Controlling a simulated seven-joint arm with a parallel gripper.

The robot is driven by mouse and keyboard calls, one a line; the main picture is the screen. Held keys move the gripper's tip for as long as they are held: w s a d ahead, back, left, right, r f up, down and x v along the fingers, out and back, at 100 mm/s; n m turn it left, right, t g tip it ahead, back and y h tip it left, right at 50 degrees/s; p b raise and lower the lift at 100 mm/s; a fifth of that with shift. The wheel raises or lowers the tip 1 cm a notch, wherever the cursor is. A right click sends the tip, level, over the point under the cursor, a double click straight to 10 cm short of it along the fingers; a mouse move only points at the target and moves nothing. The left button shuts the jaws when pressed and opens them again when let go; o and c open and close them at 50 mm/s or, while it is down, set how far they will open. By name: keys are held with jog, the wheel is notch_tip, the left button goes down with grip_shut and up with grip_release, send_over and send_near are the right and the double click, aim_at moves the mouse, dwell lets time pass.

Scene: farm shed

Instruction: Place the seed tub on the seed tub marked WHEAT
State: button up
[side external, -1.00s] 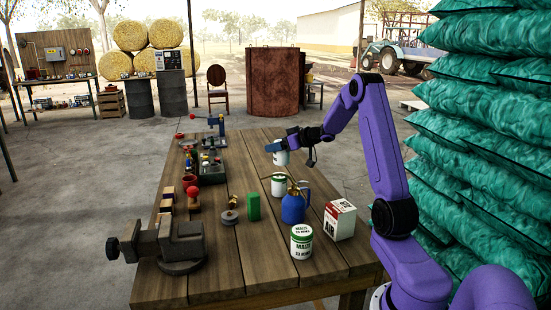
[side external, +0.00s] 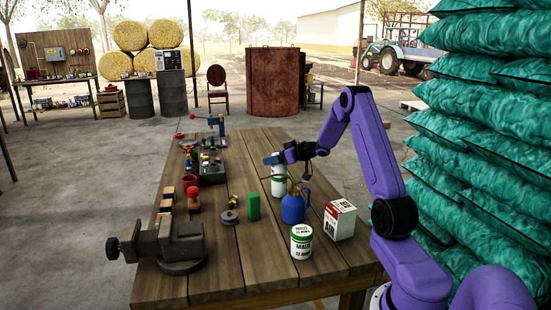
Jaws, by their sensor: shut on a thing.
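My gripper (side external: 274,160) is shut on a small white seed tub (side external: 278,170), gripping it near its top. The held tub is upright, right over a second white tub with a green lid (side external: 278,188) on the table. In this view its base meets the green lid; I cannot tell whether they touch or a thin gap is left. The lower tub's label is too small to read. Another white tub with a green lid (side external: 301,242) stands at the front, its label seeming to read MAIZE.
A blue jug (side external: 293,208) stands close in front of the two tubs, with a red and white AIR box (side external: 340,221) to its right. A vise (side external: 170,243) sits at the front left. Green sacks (side external: 490,130) are stacked at the right.

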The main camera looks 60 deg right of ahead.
jog(key=o, duration=1.2)
jog(key=shift+c, duration=0.2)
